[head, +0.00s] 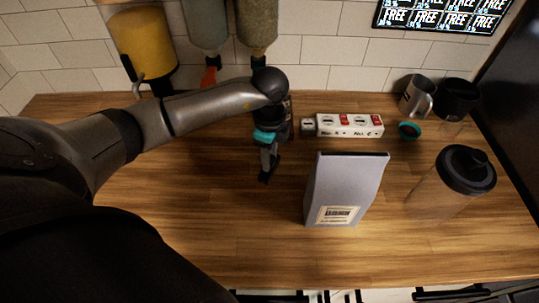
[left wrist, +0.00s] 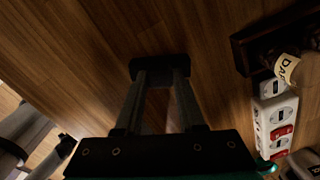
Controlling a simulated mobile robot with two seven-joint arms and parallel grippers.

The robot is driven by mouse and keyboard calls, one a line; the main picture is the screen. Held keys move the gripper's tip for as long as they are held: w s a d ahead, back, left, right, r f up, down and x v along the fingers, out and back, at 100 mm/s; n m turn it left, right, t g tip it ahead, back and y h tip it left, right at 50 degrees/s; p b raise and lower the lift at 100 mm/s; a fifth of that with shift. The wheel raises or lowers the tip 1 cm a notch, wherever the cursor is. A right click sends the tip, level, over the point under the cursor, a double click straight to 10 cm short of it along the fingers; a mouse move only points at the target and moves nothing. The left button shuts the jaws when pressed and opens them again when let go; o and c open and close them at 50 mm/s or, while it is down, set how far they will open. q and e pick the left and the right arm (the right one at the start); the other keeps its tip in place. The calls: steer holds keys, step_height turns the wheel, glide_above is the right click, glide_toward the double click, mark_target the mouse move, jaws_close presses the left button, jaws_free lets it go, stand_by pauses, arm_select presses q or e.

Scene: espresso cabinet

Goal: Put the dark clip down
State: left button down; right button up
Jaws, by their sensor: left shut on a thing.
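My left gripper (head: 266,172) points down over the bare wooden counter, left of the grey bag (head: 345,185). In the left wrist view its two fingers (left wrist: 160,85) come together on the dark clip (left wrist: 158,67), a short black bar across the fingertips. In the head view the clip (head: 265,178) is a small dark shape at the fingertips, hard to tell from them. It is close to the counter; I cannot tell whether it touches. My right gripper is not in view.
A white power strip (head: 350,125) lies behind the grey bag. A tumbler with black lid (head: 466,170), a metal mug (head: 415,97), a black mug (head: 458,96) and a teal-rimmed round piece (head: 409,131) stand right. The counter (head: 230,220) is clear front left of the bag.

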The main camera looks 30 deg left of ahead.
arm_select(q)
steer(key=shift+f, duration=0.15)
steer(key=c, duration=0.5)
jaws_free()
step_height(320, 180, up, 12)
steer(key=shift+r, duration=0.25)
steer(key=shift+s+d+f, duration=0.1)
